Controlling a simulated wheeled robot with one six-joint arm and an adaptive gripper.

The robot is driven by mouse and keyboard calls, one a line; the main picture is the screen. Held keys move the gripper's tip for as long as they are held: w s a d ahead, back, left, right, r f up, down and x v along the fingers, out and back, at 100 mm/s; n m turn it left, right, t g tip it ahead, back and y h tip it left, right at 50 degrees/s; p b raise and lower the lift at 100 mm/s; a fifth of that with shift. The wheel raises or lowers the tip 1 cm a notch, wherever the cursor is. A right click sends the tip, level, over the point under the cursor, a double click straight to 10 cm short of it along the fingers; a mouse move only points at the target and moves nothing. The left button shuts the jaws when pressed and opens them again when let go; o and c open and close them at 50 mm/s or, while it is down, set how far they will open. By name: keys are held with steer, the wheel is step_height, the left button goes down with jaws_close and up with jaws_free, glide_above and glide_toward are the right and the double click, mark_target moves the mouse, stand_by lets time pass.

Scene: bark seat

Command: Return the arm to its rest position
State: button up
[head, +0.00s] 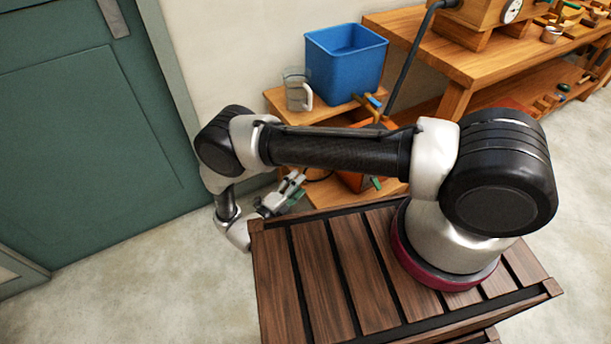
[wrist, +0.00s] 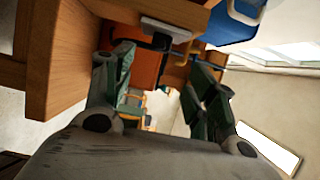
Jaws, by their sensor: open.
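My arm reaches out to the left from its base on the slatted wooden top (head: 330,270) in the head view, then bends down beyond that top's edge. My gripper (head: 296,184) is low, just past the far left corner of the slatted top and in front of the small wooden shelf. In the wrist view my gripper (wrist: 160,85) has its two green-and-dark fingers spread wide apart. Nothing is held between them. An orange-red box shows beyond the fingers (wrist: 142,68).
A blue bin (head: 345,70) and a clear jug (head: 297,92) stand on the small wooden shelf (head: 283,103). A wooden workbench (head: 455,75) with tools is at the back right. A green door (head: 90,130) is at the left. The pale floor (head: 150,290) at front left is clear.

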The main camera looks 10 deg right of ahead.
steer(key=shift+v, duration=0.8)
